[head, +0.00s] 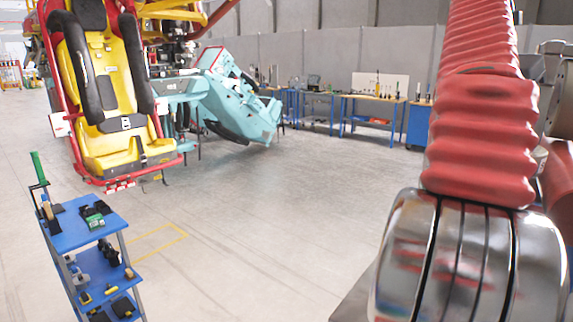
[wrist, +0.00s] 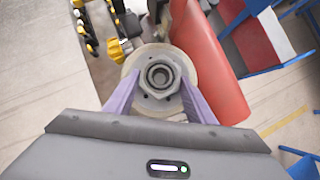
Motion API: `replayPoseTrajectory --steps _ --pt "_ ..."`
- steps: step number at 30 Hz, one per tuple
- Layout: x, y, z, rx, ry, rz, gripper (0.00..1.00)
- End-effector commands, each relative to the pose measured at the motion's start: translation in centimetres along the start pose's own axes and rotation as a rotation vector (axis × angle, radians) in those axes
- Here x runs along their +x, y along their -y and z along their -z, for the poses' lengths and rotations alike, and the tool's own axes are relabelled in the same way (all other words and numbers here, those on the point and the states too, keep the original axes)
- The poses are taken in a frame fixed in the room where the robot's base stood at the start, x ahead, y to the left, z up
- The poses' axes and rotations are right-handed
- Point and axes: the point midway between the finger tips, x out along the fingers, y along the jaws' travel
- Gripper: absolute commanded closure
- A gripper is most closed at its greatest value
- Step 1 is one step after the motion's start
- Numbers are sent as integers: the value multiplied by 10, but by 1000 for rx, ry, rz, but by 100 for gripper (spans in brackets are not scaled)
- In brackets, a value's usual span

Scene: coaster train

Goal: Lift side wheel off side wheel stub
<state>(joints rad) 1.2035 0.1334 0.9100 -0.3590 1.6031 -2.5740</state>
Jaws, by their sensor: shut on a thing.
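In the wrist view, the side wheel (wrist: 191,62) is a pale, cream-coloured disc with a dark grey metal hub and a hex-shaped nut in its middle. My gripper (wrist: 160,77) has purple fingers on either side of the hub, shut on the wheel. The wheel faces the camera nearly flat on. The side wheel stub is hidden behind the wheel, so I cannot tell whether the wheel still sits on it. In the head view, neither the wheel nor my gripper shows.
In the head view, a blue tool trolley (head: 75,232) stands at left, below a yellow-red coaster seat (head: 104,85). Workbenches (head: 373,99) line the back. The middle floor is clear.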

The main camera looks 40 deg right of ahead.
Motion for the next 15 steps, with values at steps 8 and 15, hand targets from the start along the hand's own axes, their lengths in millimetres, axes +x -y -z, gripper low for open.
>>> replayPoseTrajectory --steps 8,15 --pt "-8 1 -5 2 9 -4 100" --pt "-12 1 -8 2 8 -4 100"
